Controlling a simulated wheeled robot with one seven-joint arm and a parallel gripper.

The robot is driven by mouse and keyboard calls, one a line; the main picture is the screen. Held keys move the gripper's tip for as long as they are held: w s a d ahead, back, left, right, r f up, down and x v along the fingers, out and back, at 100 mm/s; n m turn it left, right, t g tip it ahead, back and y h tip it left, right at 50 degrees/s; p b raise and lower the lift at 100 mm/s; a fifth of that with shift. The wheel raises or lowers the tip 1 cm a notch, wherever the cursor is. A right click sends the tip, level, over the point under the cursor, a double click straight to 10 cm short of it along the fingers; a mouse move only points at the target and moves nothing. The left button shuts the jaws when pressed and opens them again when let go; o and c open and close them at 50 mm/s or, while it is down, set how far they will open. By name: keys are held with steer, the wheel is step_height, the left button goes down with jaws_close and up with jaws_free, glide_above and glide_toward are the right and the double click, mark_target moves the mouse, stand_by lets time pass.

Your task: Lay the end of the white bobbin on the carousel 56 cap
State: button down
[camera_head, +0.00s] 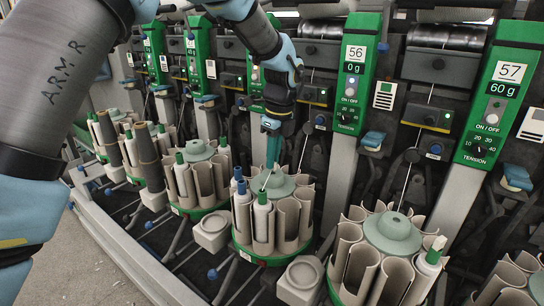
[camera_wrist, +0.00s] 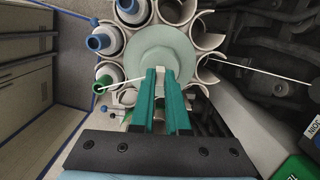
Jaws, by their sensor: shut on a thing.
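The carousel 56 cap (camera_head: 287,187) is a pale grey-green disc on the carousel below the 56 panel (camera_head: 353,70). In the wrist view the cap (camera_wrist: 150,42) lies straight under my fingertips. A white bobbin with a green tip (camera_head: 262,215) stands upright in a carousel pocket. It also shows in the wrist view (camera_wrist: 105,75), with a white thread (camera_wrist: 123,79) running from it to my jaws. My gripper (camera_head: 272,164) points down over the cap; its teal fingers (camera_wrist: 162,72) are nearly together on the thread end. I cannot tell whether the fingertips touch the cap.
Two blue-tipped bobbins (camera_wrist: 98,43) stand in neighbouring pockets. Another white thread (camera_wrist: 250,68) stretches from the cap area towards the machine. The 57 carousel (camera_head: 390,232) stands in front at the right, and more carousels (camera_head: 200,150) stand at the left. Small grey boxes (camera_head: 301,277) sit between them.

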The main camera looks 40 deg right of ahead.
steer(key=shift+f+p, duration=0.45)
steer(key=shift+p, duration=0.15)
stand_by(1.8)
steer(key=shift+c, duration=1.8)
jaws_free()
steer(key=shift+r, duration=0.1)
steer(key=shift+r+p, duration=3.05)
steer(key=shift+r, duration=0.35)
